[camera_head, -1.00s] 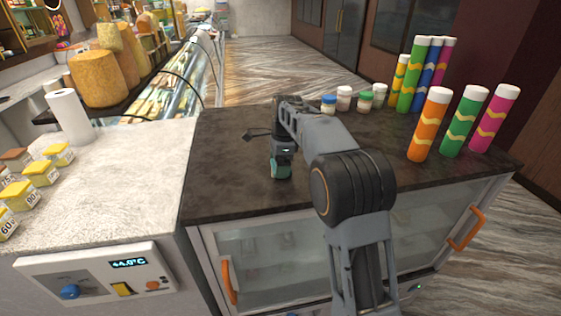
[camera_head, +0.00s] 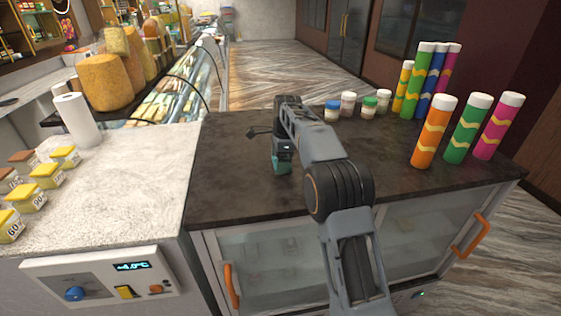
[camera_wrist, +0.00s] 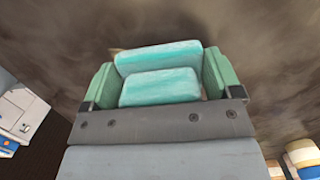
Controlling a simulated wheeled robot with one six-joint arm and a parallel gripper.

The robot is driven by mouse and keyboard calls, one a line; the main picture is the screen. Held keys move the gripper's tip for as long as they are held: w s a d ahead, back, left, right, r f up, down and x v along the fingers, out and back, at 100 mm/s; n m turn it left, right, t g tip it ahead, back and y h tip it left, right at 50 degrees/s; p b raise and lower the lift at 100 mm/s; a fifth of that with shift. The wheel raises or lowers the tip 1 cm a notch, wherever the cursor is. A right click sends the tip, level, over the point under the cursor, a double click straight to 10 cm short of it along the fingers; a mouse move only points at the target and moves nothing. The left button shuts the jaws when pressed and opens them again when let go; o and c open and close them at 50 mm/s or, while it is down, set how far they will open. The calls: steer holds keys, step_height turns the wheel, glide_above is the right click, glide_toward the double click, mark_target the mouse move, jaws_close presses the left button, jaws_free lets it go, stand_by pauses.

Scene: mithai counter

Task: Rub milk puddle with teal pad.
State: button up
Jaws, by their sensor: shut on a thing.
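The teal pad (camera_wrist: 160,86) is held between the two green fingers of my gripper (camera_wrist: 160,84) in the wrist view. In the head view my gripper (camera_head: 282,165) points down at the dark countertop (camera_head: 235,185), with a bit of teal pad (camera_head: 282,169) at its tip. The pad is at or very close to the counter surface; I cannot tell if it touches. No milk puddle can be made out clearly; the area under and behind the gripper is hidden.
Several small jars (camera_head: 369,107) with coloured lids stand behind my arm on the right. Tall coloured tubes (camera_head: 433,131) stand at the right end. The pale counter (camera_head: 120,185) with yellow blocks (camera_head: 46,176) lies left. The dark counter's left part is bare.

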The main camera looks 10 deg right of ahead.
steer(key=shift+r, duration=3)
steer(key=shift+r, duration=1.5)
